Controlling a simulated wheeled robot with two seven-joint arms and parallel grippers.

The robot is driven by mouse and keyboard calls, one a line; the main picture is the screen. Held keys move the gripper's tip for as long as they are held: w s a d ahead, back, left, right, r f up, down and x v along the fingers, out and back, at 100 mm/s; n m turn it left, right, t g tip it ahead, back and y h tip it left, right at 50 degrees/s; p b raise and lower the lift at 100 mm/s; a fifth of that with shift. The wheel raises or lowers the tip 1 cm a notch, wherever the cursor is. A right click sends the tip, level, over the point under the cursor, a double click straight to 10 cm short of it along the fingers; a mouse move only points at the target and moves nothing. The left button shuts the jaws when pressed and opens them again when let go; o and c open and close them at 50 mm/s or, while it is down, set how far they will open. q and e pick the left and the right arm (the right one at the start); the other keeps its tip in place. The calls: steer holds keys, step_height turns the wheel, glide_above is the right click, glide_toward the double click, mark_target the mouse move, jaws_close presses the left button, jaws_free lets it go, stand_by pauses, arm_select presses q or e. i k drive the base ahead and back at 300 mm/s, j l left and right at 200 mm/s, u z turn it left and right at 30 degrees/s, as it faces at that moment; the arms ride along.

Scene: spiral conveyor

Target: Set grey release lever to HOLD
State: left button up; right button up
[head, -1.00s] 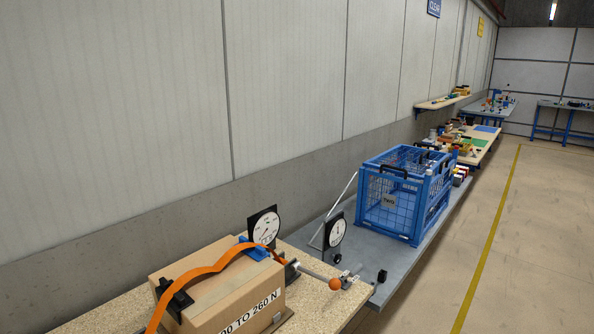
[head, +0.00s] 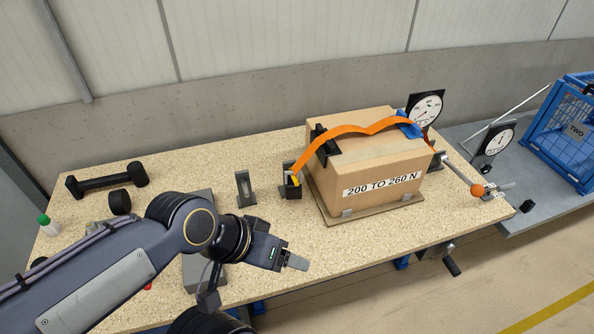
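My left gripper (head: 291,261) hangs over the front of the chipboard bench, pointing right, with only its grey fingertips showing; whether they are apart is not clear. My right gripper is not in view. I cannot pick out a grey release lever or a HOLD marking for certain. A grey metal bar with an orange ball knob (head: 477,190) sticks out at the bench's right end, and small grey metal fittings (head: 494,191) sit beside it. My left gripper is well to the left of these and touches nothing that I can see.
A carton (head: 375,173) marked "200 TO 260 N" lies under an orange strap (head: 350,131), with a dial gauge (head: 425,108) behind. A dumbbell (head: 107,181), a white bottle with a green cap (head: 49,225) and a slotted grey upright (head: 244,188) stand left. A blue crate (head: 560,143) is right.

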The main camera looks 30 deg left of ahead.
mark_target(509, 184)
steer(key=i+l+u, duration=0.45)
steer(key=l+u, duration=0.15)
steer(key=i+l+u, duration=0.15)
steer(key=l+u, duration=0.15)
steer(key=l, duration=0.25)
